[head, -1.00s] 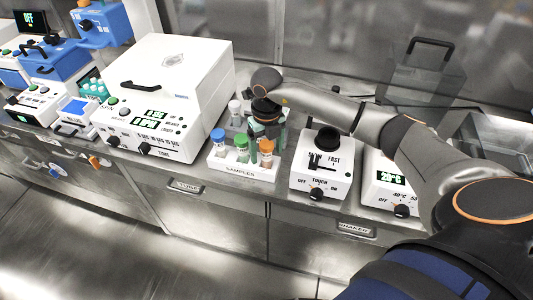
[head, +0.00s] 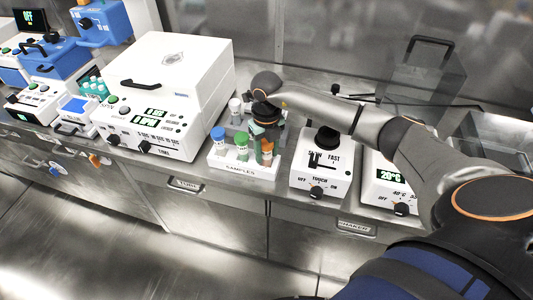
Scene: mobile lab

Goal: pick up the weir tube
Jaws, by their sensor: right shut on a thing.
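The white sample rack (head: 240,167), marked SAMPLES, stands at the front of the bench. It holds a blue-capped tube (head: 218,140), a green-capped tube (head: 241,146), an orange-capped tube (head: 267,152) and a pale-capped tube (head: 235,106) behind. The name labels are too small to read, so I cannot tell which is the weir tube. My right gripper (head: 262,140) points down at the right end of the rack. It is shut on a tube there, which appears to be the orange-capped one; the fingers partly hide it. My left gripper is out of view.
A large white lidded machine (head: 165,85) stands close left of the rack. A white shaker (head: 320,172) with a black top stands to the right, then a white unit reading 20°C (head: 385,185). A clear box (head: 425,75) stands at the back right.

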